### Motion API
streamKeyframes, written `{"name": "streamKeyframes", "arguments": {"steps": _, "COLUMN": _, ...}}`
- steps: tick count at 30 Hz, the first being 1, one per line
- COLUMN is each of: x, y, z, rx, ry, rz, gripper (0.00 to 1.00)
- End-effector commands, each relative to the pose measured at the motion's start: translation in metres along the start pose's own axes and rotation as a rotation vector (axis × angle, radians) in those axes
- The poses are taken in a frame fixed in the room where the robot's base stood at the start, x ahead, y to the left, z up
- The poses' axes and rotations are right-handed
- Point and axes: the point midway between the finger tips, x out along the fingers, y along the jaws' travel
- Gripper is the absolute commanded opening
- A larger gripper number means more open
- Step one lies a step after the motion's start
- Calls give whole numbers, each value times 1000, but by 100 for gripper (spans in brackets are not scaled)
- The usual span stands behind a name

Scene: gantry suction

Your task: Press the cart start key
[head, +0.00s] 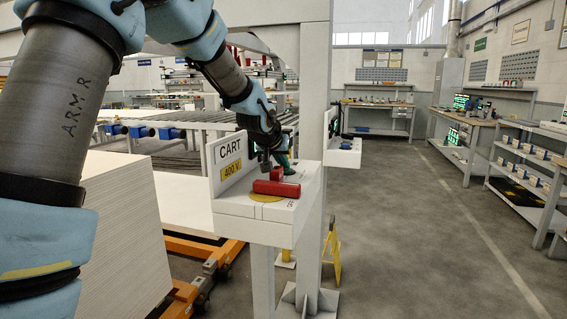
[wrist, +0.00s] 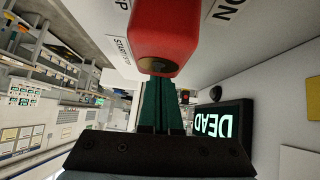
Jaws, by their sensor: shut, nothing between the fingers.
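The cart control box (head: 250,211) is a white box with a back panel marked CART (head: 231,150) and a yellow 400 V label (head: 232,171). A red handle (head: 275,188) lies across a yellow disc on its top. In the wrist view a red block (wrist: 170,35) is close in front of my fingertips. A label beginning START (wrist: 122,48) shows beside it; I cannot make out the start key itself. My gripper (head: 286,165) is shut and empty, its green fingers low over the box behind the red handle. The fingers also show in the wrist view (wrist: 163,88); contact cannot be told.
A dark display reading DEAD (wrist: 222,123) is at the right in the wrist view, with a small dark round part (wrist: 215,93) beside it. A white post (head: 312,110) rises just behind the box.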

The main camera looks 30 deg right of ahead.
Motion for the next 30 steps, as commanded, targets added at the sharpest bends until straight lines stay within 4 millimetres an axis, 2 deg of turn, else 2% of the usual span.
{"name": "streamKeyframes", "arguments": {"steps": 1, "x": 8, "y": 0, "z": 8, "rx": 0, "ry": -2, "rz": 0, "gripper": 0}}
{"name": "streamKeyframes", "arguments": {"steps": 3, "x": 10, "y": 0, "z": 12, "rx": -1, "ry": -4, "rz": 1, "gripper": 0}}
{"name": "streamKeyframes", "arguments": {"steps": 13, "x": 11, "y": 0, "z": 16, "rx": -2, "ry": -17, "rz": 0, "gripper": 0}}
{"name": "streamKeyframes", "arguments": {"steps": 17, "x": 6, "y": 1, "z": 9, "rx": -2, "ry": -16, "rz": 0, "gripper": 0}}
{"name": "streamKeyframes", "arguments": {"steps": 20, "x": -2, "y": 3, "z": -4, "rx": -1, "ry": -11, "rz": 1, "gripper": 0}}
{"name": "streamKeyframes", "arguments": {"steps": 24, "x": -21, "y": 8, "z": -35, "rx": 0, "ry": 4, "rz": 1, "gripper": 0}}
{"name": "streamKeyframes", "arguments": {"steps": 26, "x": -31, "y": 5, "z": -28, "rx": -4, "ry": 9, "rz": 0, "gripper": 0}}
{"name": "streamKeyframes", "arguments": {"steps": 30, "x": -63, "y": 5, "z": -29, "rx": -4, "ry": 11, "rz": -1, "gripper": 0}}
